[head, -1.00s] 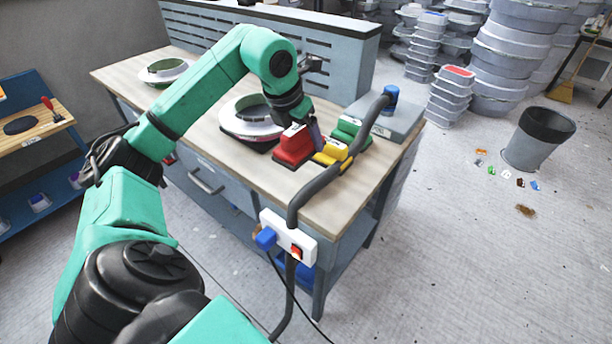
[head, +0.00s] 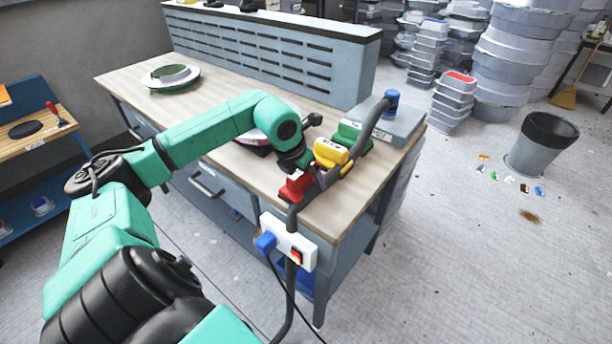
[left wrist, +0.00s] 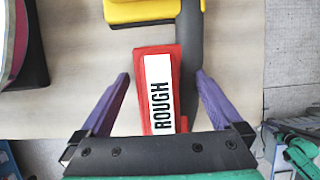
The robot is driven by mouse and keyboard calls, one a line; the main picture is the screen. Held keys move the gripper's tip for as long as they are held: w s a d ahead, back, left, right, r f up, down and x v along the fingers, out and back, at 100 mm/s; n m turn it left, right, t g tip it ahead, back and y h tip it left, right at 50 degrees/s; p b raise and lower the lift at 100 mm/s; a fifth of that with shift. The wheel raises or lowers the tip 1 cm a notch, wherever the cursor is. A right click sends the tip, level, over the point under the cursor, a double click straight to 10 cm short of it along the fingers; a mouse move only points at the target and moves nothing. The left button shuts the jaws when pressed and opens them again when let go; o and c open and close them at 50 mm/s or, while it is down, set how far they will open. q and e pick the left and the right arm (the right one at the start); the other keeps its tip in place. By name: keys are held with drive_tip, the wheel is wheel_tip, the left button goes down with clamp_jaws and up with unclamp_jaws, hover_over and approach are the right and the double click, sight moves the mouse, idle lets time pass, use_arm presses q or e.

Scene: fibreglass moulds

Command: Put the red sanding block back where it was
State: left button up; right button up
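The red sanding block (head: 296,187), labelled ROUGH, is near the front edge of the workbench beside the grey hose. In the left wrist view the red block (left wrist: 157,92) lies between the purple fingers of my left gripper (left wrist: 162,76), with a gap showing on each side. My left gripper (head: 304,178) is open above and around the block in the head view, and it partly hides it. A yellow block (head: 330,152) and a green block (head: 352,134) stand in a row behind it. My right gripper is not in view.
The grey hose (head: 335,172) runs close along the blocks' right side to a grey box (head: 395,125). A white-rimmed mould (head: 265,143) sits left of the blocks, partly behind my arm. Another mould (head: 170,78) is farther back. A white socket box (head: 288,243) hangs at the bench front.

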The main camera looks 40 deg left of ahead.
sight(297, 172)
use_arm(q)
drive_tip(key=shift+r, duration=0.15)
drive_tip(key=b+v, duration=0.4)
drive_tip(key=v, duration=0.3)
drive_tip(key=shift+s+a+r+b, duration=0.1)
drive_tip(key=shift+s+r+b, duration=0.05)
drive_tip(key=shift+s+b, duration=0.2)
drive_tip(key=v, duration=0.4)
drive_tip(key=shift+w, duration=0.25)
drive_tip(key=shift+s+r, duration=0.15)
drive_tip(key=shift+r, duration=0.2)
